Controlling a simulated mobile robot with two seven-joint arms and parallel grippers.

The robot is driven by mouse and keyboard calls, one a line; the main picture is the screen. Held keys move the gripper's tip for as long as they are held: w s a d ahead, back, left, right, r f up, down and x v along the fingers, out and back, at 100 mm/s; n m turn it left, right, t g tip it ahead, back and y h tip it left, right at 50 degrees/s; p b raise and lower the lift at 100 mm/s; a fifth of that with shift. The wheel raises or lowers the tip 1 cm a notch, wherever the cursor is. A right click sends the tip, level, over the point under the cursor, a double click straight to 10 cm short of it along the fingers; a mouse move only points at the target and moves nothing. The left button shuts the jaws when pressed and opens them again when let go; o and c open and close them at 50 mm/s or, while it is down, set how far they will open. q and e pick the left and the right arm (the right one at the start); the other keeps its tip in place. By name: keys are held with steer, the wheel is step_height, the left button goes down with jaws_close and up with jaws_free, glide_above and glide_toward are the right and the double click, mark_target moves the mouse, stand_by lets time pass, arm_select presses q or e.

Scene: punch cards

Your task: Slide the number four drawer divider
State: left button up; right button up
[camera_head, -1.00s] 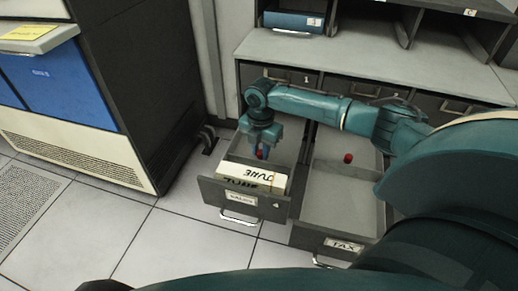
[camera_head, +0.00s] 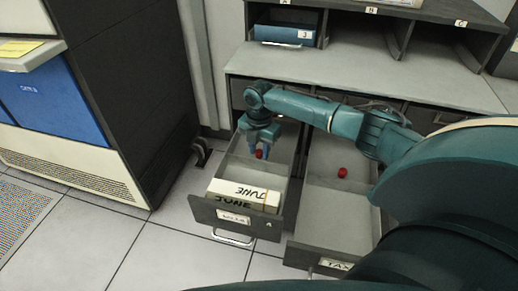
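The left open drawer (camera_head: 205,212) is grey, with a paper label and a metal handle on its front. A white block of cards marked JUNE (camera_head: 245,194) stands in its front part, tilted back. A red knob (camera_head: 259,154), seemingly the divider's, sits in this drawer behind the cards. The divider's plate is hard to make out. My teal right gripper (camera_head: 261,151) reaches down into the drawer with its fingers on both sides of the knob, apparently shut on it. There is a gap between the gripper and the cards. My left gripper is out of view.
A second open drawer labelled TAX (camera_head: 333,265) is on the right, with another red knob (camera_head: 342,173) and no cards seen. A grey counter (camera_head: 370,80) with shelves is behind. A dark cabinet (camera_head: 130,85) stands left. Tiled floor (camera_head: 165,250) is clear in front.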

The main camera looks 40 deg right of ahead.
mark_target(259, 152)
steer(key=shift+r, duration=0.1)
step_height(259, 152, up, 13)
steer(key=p, duration=0.1)
steer(key=shift+p, duration=0.35)
stand_by(0.4)
